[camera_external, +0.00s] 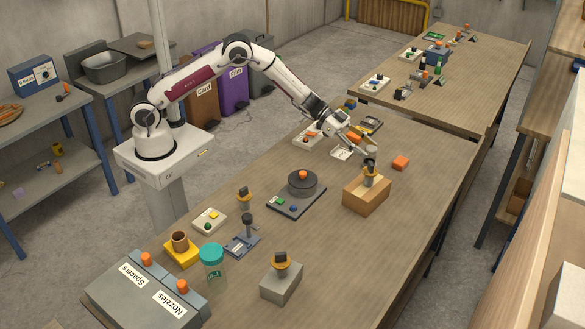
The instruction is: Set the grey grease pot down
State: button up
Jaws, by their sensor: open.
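I take this to be the grease pot. At this size I cannot tell whether the fingers touch it. The fingers partly hide its upper part.
A dark round lidded thing (302,184) with an orange knob sits on a dark plate to the left. A grey block (281,283) bears a similar banded piece. The table's right side is mostly clear.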

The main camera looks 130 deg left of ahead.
jog(key=v, duration=0.9)
jog(key=shift+s+r, duration=0.1)
jog(key=shift+r, duration=0.1)
dwell(0.6)
jog(key=w+d+r+g+y, duration=0.1)
jog(key=d+r+y, duration=0.4)
jog(key=r, duration=0.8)
jog(key=s+d+r+n+g, duration=0.2)
jog(key=s+d+r, duration=0.45)
jog(key=d, duration=0.45)
jog(key=s+d+f+m+g+h, duration=0.1)
jog(key=s+d+f+g+h, duration=0.1)
jog(key=s+d, duration=1.1)
jog(key=s+d+f+m+g+h, duration=0.1)
jog(key=s+d+f+g+h, duration=0.1)
jog(key=s+d, duration=1.1)
jog(key=s+g+h, duration=0.1)
jog(key=s, duration=0.3)
jog(key=shift+s, duration=0.25)
